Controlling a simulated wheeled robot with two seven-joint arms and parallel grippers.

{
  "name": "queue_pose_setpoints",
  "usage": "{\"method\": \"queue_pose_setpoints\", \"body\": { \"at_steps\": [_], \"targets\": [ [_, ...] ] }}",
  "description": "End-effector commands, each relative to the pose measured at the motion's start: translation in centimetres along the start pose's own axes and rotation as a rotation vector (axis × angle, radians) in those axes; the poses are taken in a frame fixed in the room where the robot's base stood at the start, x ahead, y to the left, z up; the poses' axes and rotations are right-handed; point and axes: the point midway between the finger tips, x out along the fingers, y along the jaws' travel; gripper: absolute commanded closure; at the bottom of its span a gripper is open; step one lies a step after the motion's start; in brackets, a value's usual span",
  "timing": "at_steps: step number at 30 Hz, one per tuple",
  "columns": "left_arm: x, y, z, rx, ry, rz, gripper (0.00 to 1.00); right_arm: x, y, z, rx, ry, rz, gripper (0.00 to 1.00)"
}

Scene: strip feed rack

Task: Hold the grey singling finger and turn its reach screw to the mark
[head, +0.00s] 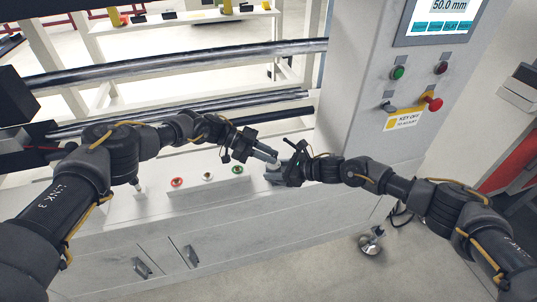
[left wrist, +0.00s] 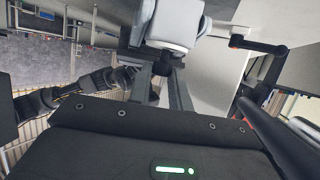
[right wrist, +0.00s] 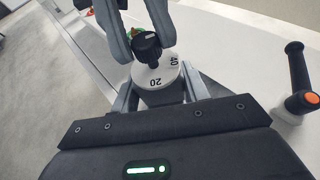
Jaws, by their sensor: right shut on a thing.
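The grey singling finger (right wrist: 165,96) shows in the right wrist view, with a white scale ring (right wrist: 158,78) numbered 20 and 40. The black knob of its reach screw (right wrist: 147,46) bears a white line. My right gripper (head: 278,172) is shut on the grey body below the ring. My left gripper (head: 268,156) comes in from the opposite side, its fingers apart on either side of the knob. The knob also shows between them in the left wrist view (left wrist: 164,64). Contact with the knob is unclear. The head view hides most of the finger.
A black handle with an orange button (right wrist: 297,75) stands at the right in the right wrist view. Behind my grippers is a button box (head: 207,186). The cabinet (head: 365,95) at the right carries a screen (head: 443,18) reading 50.0 mm. Metal rollers (head: 190,62) cross behind.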

Motion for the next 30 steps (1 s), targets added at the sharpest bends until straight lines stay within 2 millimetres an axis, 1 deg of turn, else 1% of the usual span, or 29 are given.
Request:
{"method": "queue_pose_setpoints", "body": {
  "at_steps": [1,4,11,17,23,30],
  "targets": [
    [0.0,0.0,0.0,0.000,0.000,0.000,0.87,0.0,0.1,-0.5,0.003,0.009,0.000,0.77],
    [0.0,0.0,0.0,0.000,0.000,0.000,1.00,0.0,0.1,-0.5,0.003,0.009,0.000,0.77],
    [0.0,0.1,0.1,-0.007,0.003,-0.011,1.00,0.0,0.0,-0.5,0.003,0.009,0.000,0.77],
    [0.1,0.3,0.2,-0.039,0.008,-0.076,1.00,0.0,0.0,-0.5,0.003,0.009,-0.001,0.77],
    [0.3,0.7,0.2,-0.094,0.007,-0.207,1.00,0.0,0.0,-0.5,0.003,0.009,-0.001,0.77],
    [0.5,1.2,0.1,-0.178,0.005,-0.412,1.00,0.0,0.0,-0.5,0.003,0.008,0.000,0.77]
  ]
}}
